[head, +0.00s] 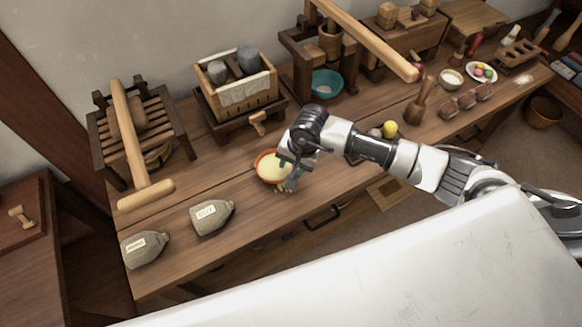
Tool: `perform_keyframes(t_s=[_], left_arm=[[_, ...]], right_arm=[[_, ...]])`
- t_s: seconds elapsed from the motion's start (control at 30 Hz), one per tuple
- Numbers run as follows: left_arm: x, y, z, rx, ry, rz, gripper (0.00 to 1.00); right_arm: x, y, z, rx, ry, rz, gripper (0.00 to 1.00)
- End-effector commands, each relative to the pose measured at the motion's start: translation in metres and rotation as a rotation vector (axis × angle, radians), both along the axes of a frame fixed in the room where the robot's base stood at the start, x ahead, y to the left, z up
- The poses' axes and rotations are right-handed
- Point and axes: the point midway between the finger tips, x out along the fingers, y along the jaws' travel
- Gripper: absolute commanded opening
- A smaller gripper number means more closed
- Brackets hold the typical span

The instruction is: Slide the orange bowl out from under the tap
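The orange bowl (266,173) stands on the wooden bench and holds something pale yellow. A wooden tap (258,124) sticks out from the front of the crate stand, behind the bowl in the picture. A strip of bench shows between tap and bowl; I cannot tell exactly how far the bowl lies from below the spout. My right gripper (289,184) points down at the bowl's right side, at or very close to its rim. The arm hides part of the bowl's right edge and most of the fingers, so their opening is unclear. My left gripper is out of view.
Two labelled sacks (212,217) lie on the bench at front left. A slatted press with a long lever (130,140) stands at the left. A teal bowl (325,83) sits at the back. The bench between the bowl and the sacks is clear.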

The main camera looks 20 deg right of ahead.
Motion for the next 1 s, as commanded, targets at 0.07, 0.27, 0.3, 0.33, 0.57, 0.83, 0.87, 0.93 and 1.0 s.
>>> perform_keyframes(t_s=[0.07,0.27,0.3,0.33,0.57,0.83,0.87,0.93,1.0], left_arm=[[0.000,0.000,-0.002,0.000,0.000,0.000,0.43],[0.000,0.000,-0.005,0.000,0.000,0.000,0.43],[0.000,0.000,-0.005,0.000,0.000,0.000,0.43],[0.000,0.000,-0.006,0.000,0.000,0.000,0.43],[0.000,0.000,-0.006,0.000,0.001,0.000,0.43],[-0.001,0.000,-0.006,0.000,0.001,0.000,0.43],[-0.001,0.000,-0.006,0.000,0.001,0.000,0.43],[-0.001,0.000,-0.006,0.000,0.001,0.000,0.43],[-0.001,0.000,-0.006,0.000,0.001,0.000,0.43]], right_arm=[[-0.001,-0.004,0.017,-0.001,-0.005,0.002,0.39],[-0.007,-0.010,0.053,-0.001,-0.002,0.002,0.39],[-0.008,-0.011,0.059,-0.002,-0.002,0.000,0.39],[-0.008,-0.012,0.062,-0.001,-0.003,0.000,0.39],[-0.011,-0.014,0.075,-0.001,0.001,0.000,0.39],[-0.011,-0.014,0.075,-0.002,0.001,0.000,0.39],[-0.011,-0.014,0.075,-0.002,0.001,0.000,0.39],[-0.011,-0.014,0.074,-0.002,0.001,0.000,0.39],[-0.011,-0.014,0.074,-0.002,0.001,0.000,0.39]])
